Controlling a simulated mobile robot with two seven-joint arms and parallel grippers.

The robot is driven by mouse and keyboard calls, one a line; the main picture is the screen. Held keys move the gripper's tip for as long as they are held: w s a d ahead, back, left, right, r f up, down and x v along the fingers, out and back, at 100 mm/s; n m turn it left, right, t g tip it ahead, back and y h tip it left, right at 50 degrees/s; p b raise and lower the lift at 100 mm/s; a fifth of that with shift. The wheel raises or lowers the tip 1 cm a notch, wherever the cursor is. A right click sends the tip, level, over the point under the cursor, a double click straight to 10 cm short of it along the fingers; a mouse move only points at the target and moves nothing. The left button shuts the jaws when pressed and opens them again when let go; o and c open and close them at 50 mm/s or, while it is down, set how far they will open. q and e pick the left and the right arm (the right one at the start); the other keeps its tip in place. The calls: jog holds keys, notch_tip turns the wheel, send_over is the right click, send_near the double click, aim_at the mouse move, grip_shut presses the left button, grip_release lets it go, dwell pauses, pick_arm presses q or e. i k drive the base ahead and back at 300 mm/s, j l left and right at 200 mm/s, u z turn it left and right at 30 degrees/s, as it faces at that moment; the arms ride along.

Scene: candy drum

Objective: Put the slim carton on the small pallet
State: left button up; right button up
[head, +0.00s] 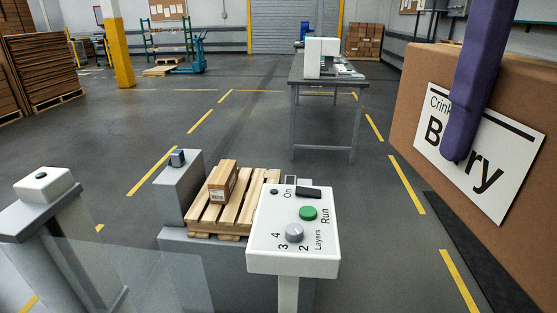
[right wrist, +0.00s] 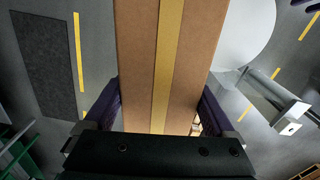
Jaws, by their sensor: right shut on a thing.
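My right gripper (head: 456,152) is shut on a slim brown carton (head: 420,85), with one purple finger flat against its labelled face. The carton fills the right of the head view, close to the camera; its white label is partly hidden by the finger. In the right wrist view the carton (right wrist: 135,50) has a tan tape strip down its middle and sits between both fingers (right wrist: 160,105). The small wooden pallet (head: 257,182) lies lower in the head view, well to the left of the held carton. My left gripper is not in view.
A small brown carton (head: 222,180) stands on the pallet's left side. A white control box (head: 293,258) with a green button and knob stands in front, overlapping the pallet's near right corner. A grey post (head: 180,185) stands at left. A grey table (head: 325,85) stands behind.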

aim_at(252, 193)
jog(key=i+l+u, duration=0.2)
jog(key=i+u, duration=0.25)
jog(key=i, duration=0.35)
jog(key=i+l+u, duration=0.45)
jog(key=i, duration=0.3)
jog(key=i+l+u, duration=0.45)
jog(key=i+l, duration=0.2)
jog(key=l, duration=0.15)
